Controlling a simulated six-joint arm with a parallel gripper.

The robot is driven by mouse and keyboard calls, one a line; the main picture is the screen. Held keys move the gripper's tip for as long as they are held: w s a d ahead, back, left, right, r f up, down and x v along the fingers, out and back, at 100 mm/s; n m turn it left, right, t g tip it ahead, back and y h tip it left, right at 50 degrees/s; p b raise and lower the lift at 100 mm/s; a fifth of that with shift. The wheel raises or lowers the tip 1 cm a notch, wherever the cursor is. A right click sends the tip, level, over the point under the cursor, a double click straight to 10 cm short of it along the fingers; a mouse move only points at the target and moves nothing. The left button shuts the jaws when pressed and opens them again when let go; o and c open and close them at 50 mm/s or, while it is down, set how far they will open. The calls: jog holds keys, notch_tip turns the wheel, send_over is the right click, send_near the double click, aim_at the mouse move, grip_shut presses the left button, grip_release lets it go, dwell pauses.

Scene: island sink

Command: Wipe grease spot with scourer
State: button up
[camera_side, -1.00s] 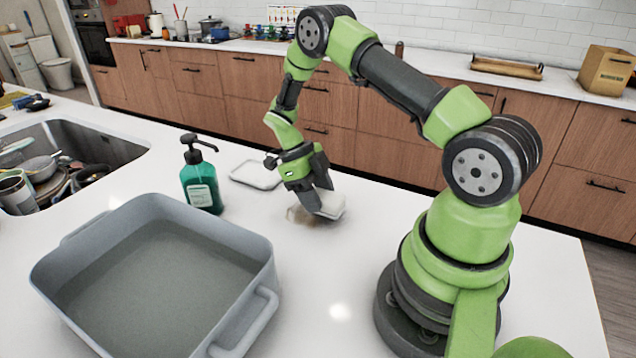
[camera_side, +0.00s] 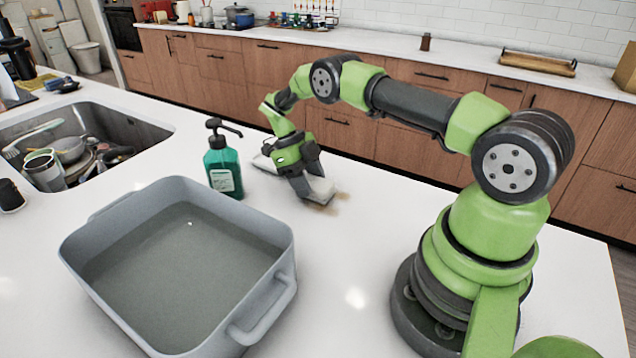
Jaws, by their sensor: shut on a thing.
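A pale, whitish scourer (camera_side: 322,187) is held low at the counter, in the middle of the side view. My gripper (camera_side: 309,190) is shut on it and tilts down, its fingers hiding part of the block. A brown grease spot (camera_side: 329,207) shows on the white counter along the near and right edges of the scourer. The rest of the spot is covered by the scourer and fingers. The scourer seems to touch the counter over the spot.
A green soap pump bottle (camera_side: 223,165) stands left of my gripper. A white dish (camera_side: 263,164) lies partly hidden behind it. A large grey basin (camera_side: 282,292) with water fills the front left. A sink with dishes (camera_side: 150,136) is farther left. The counter right of the spot is clear.

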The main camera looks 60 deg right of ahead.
aim_at(305, 201)
jog(key=shift+w+a+f, duration=0.1)
jog(key=shift+w, duration=0.3)
jog(key=shift+a+r, duration=0.2)
jog(key=shift+a, duration=0.1)
jog(key=shift+s+a, duration=0.15)
jog(key=shift+a, duration=0.35)
jog(key=shift+s+f, duration=0.1)
jog(key=shift+s, duration=3.75)
jog(key=shift+s+a, duration=0.1)
jog(key=shift+a, duration=0.5)
jog(key=shift+w+a, duration=0.15)
jog(key=shift+w, duration=0.1)
jog(key=shift+w+f, duration=0.1)
jog(key=shift+w, duration=0.7)
jog(key=shift+w+r, duration=0.2)
jog(key=shift+w, duration=0.6)
jog(key=shift+w+f, duration=0.15)
jog(key=shift+w, duration=2.1)
notch_tip(305, 201, up, 8)
